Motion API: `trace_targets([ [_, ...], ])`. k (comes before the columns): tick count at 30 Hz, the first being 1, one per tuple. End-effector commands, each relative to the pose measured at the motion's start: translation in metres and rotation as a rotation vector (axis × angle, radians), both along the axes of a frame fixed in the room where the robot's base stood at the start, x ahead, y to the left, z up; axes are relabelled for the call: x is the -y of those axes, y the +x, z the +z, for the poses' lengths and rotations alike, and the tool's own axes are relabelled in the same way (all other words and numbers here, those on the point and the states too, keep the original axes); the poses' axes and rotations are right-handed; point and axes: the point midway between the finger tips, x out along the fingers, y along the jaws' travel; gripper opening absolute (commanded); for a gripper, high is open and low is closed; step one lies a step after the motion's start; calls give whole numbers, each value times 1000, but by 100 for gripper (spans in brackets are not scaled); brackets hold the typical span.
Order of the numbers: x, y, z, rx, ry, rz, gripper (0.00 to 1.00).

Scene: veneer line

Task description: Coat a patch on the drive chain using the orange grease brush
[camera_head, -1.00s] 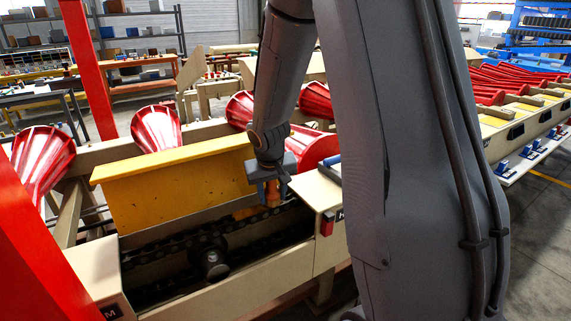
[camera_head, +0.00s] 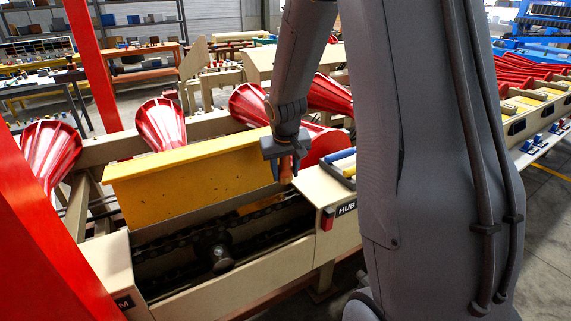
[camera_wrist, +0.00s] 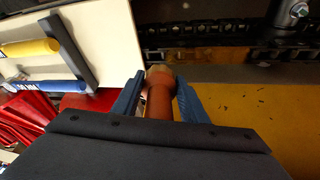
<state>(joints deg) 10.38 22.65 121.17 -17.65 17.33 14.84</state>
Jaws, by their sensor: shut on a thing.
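My gripper (camera_head: 285,168) is shut on the orange grease brush (camera_head: 286,171), above the right end of the open chain trough. In the wrist view the brush (camera_wrist: 159,95) sits between the blue fingers of my gripper (camera_wrist: 158,98), its paler tip pointing at the trough. The dark drive chain (camera_head: 180,246) runs along the trough around a sprocket with a round hub; it also shows in the wrist view (camera_wrist: 215,27). The brush looks raised and apart from the chain. The chain's far right part is hard to see.
A raised yellow cover (camera_head: 190,183) stands behind the trough. To the right, a cream top (camera_head: 318,188) carries a rack with a yellow-handled tool (camera_wrist: 30,48) and a blue-handled tool (camera_wrist: 45,86). Red cones (camera_head: 162,124) stand behind, and a red post (camera_head: 45,235) rises at left.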

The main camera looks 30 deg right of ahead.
Motion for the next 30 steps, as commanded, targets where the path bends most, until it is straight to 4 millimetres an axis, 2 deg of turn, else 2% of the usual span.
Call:
trace_targets([
  [3, 0, 1, 12, 3, -1, 1, 17],
  [8, -1, 1, 21, 3, 0, 2, 17],
  [30, -1, 0, 21, 1, 0, 2, 17],
])
